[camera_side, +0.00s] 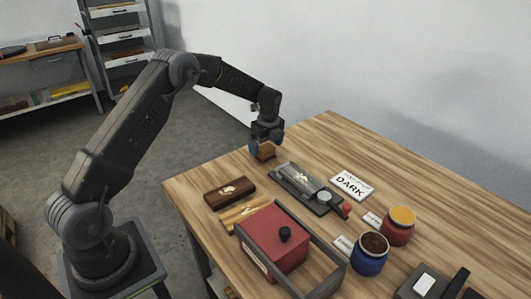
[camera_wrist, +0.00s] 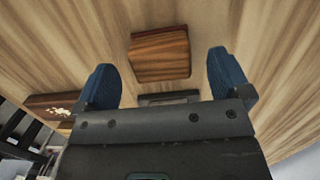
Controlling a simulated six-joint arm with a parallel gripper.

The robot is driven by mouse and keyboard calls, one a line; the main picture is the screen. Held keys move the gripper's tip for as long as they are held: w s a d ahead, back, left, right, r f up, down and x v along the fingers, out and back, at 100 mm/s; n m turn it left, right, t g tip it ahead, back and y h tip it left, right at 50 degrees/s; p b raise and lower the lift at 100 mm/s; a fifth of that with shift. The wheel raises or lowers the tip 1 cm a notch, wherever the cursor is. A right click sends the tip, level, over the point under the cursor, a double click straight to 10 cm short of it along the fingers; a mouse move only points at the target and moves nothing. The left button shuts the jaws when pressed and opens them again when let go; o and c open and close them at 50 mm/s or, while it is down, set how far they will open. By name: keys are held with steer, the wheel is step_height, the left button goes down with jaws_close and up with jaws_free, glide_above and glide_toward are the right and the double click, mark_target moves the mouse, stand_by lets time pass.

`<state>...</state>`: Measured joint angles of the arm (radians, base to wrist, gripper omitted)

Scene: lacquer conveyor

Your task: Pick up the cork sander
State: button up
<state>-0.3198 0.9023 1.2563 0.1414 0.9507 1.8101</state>
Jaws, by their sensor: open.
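A small brown block, which looks like the cork sander (camera_side: 265,152), is near the table's left back edge in the side view. My gripper (camera_side: 267,141) is right above it, fingers pointing down. In the wrist view the brown block (camera_wrist: 160,53) shows between and beyond the two blue fingers, with a gap on each side. My gripper (camera_wrist: 162,78) is open and empty. I cannot tell whether the fingertips reach down beside the block.
A grey slide unit (camera_side: 298,186) lies just in front of the block. A dark brown block with a pale emblem (camera_side: 229,191), a light wooden block (camera_side: 244,212), a red box (camera_side: 272,240), a DARK card (camera_side: 352,185) and red (camera_side: 397,232) and blue (camera_side: 369,258) jars stand nearby. The back right is clear.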

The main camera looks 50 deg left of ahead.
steer(key=shift+a+f, duration=0.15)
steer(key=shift+f, duration=1.1)
steer(key=shift+c, duration=0.4)
steer(key=c, duration=0.9)
